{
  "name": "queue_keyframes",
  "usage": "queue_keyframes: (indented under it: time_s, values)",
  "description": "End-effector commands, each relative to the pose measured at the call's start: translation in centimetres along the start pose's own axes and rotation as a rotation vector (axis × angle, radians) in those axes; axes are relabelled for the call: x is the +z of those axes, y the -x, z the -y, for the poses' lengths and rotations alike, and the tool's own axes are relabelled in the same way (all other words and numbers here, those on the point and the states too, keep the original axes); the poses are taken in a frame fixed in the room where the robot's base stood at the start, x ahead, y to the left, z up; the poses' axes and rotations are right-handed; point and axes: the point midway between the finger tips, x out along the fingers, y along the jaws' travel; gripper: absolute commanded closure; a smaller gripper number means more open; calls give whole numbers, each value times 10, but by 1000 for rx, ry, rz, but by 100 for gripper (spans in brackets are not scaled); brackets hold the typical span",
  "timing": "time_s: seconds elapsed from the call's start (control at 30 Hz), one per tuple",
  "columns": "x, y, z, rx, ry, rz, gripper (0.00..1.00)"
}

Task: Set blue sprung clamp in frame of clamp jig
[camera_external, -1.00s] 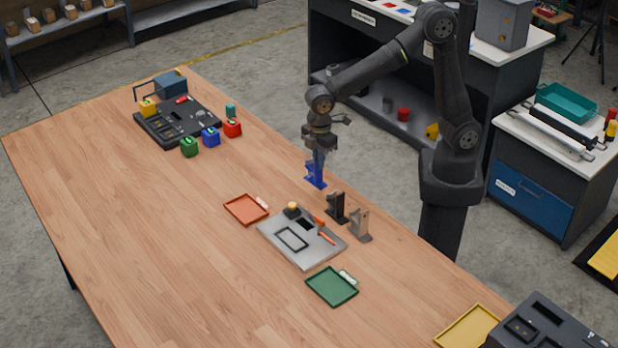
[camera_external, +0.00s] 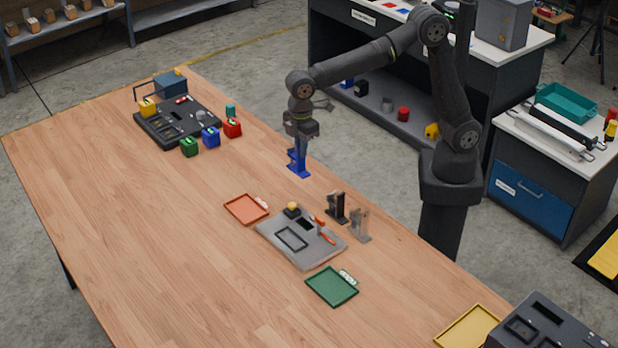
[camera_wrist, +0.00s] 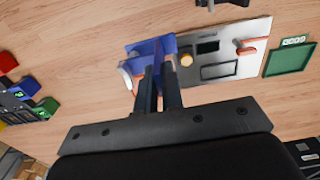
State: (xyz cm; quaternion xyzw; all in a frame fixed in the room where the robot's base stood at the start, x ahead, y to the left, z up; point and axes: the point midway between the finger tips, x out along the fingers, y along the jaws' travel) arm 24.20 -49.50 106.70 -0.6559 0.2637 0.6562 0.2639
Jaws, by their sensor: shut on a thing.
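My gripper (camera_external: 301,146) is shut on the blue sprung clamp (camera_external: 298,165) and holds it upright, above or near the table's far edge. In the wrist view the blue clamp (camera_wrist: 141,48) sits at the tips of my gripper (camera_wrist: 158,78), which partly hide it. The clamp jig (camera_external: 302,248) is a grey plate on the table with a dark rectangular frame (camera_external: 291,239), a yellow knob and an orange-handled part. It lies to the right of and nearer than the clamp, and the two are apart. The jig also shows in the wrist view (camera_wrist: 222,66), right of the clamp.
A black clamp (camera_external: 337,208) and a grey clamp (camera_external: 359,224) stand behind the jig. A red tray (camera_external: 240,214) lies left of it, a green tray (camera_external: 332,299) in front. A dark board (camera_external: 163,130) and small coloured blocks are at the far left. The left foreground is clear.

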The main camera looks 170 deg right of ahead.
Motion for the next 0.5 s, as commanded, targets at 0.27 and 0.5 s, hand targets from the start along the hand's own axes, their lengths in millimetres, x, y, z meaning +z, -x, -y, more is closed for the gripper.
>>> queue_keyframes:
  time_s: [0.27, 0.5]
  values:
    - [-101, -14, 86, 0, -6, 0, 100]
    - [-137, -22, 132, 1, -18, -1, 100]
